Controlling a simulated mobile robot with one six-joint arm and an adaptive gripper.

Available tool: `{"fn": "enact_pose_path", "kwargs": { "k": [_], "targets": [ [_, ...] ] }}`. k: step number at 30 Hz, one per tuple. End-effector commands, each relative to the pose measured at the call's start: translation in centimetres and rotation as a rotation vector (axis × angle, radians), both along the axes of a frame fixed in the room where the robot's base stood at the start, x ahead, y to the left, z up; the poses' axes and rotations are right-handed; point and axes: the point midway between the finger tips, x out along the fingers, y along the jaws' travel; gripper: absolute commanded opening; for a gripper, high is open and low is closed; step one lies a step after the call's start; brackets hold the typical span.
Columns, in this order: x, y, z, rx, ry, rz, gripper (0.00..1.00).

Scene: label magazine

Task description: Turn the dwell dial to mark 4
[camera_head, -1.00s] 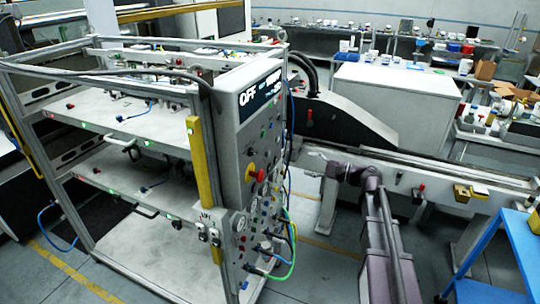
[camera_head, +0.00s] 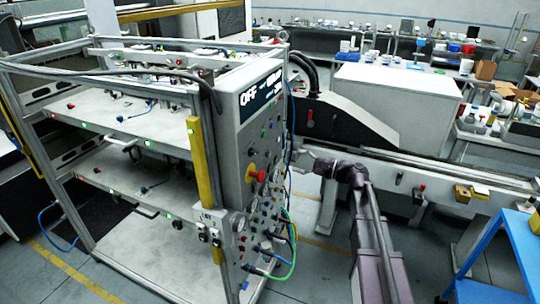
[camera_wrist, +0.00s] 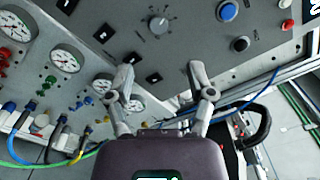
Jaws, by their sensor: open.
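The mark numbers and the knob's pointer are too small to read. My gripper (camera_wrist: 160,72) is open and empty, its two fingers spread left and right below the dial in that picture. The fingers are apart from the knob. In the head view my gripper (camera_head: 312,158) is beside the right side of the control panel (camera_head: 252,140). I cannot make out the dial there.
Gauges (camera_wrist: 67,58) and coloured hose fittings are at the left. A red emergency knob (camera_head: 261,175) sticks out of the panel. Blue and green hoses (camera_head: 290,250) hang at its lower right.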

Motion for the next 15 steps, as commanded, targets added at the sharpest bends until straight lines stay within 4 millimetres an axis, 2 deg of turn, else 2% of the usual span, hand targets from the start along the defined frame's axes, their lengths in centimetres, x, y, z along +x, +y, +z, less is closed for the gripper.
{"fn": "enact_pose_path", "kwargs": {
  "k": [15],
  "targets": [
    [2.7,7.2,0.0,0.0,0.0,0.001,0.69]
  ]
}}
